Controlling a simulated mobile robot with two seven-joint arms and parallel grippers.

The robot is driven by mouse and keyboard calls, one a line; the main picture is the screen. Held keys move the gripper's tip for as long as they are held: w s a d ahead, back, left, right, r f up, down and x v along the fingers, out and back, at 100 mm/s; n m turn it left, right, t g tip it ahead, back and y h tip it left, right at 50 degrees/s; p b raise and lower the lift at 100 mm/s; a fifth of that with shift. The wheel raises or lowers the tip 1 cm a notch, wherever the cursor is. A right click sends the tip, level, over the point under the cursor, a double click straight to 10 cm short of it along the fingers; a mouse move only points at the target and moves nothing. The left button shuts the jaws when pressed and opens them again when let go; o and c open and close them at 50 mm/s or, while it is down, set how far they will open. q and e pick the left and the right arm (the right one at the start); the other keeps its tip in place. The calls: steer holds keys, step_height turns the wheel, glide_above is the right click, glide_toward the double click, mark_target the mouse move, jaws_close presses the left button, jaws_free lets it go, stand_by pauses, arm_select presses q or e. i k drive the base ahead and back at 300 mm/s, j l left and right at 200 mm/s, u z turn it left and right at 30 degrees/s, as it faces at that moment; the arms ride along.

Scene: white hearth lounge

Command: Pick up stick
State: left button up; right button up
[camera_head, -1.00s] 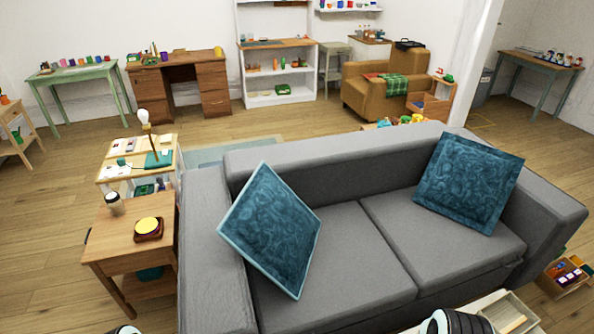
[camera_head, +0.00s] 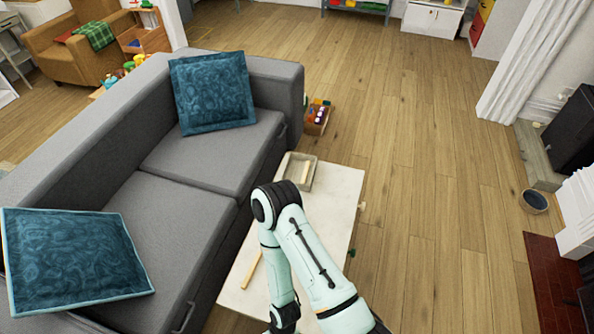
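A light wooden stick (camera_head: 251,270) lies on the white low table (camera_head: 342,190) in front of the grey sofa, near the table's left edge. Another pale stick-like piece (camera_head: 306,171) shows in a shallow tray (camera_head: 291,169) at the table's far end. One of my arms reaches up from the bottom edge and bends down over the table, to the right of the stick. It covers part of the table. Neither gripper shows; the arm's lower end leaves the picture at the bottom.
The grey sofa (camera_head: 190,195) with two blue cushions fills the left. A wooden box of small items (camera_head: 317,119) stands on the floor beyond the table. The wooden floor right of the table is clear, up to a dark bowl (camera_head: 534,201) and a brick hearth (camera_head: 553,290).

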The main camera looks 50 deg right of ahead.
mark_target(248, 277)
steer(key=j+z, duration=0.1)
steer(key=z, duration=1.8)
steer(key=l+u, duration=0.15)
steer(key=l, duration=0.5)
steer(key=k, duration=0.05)
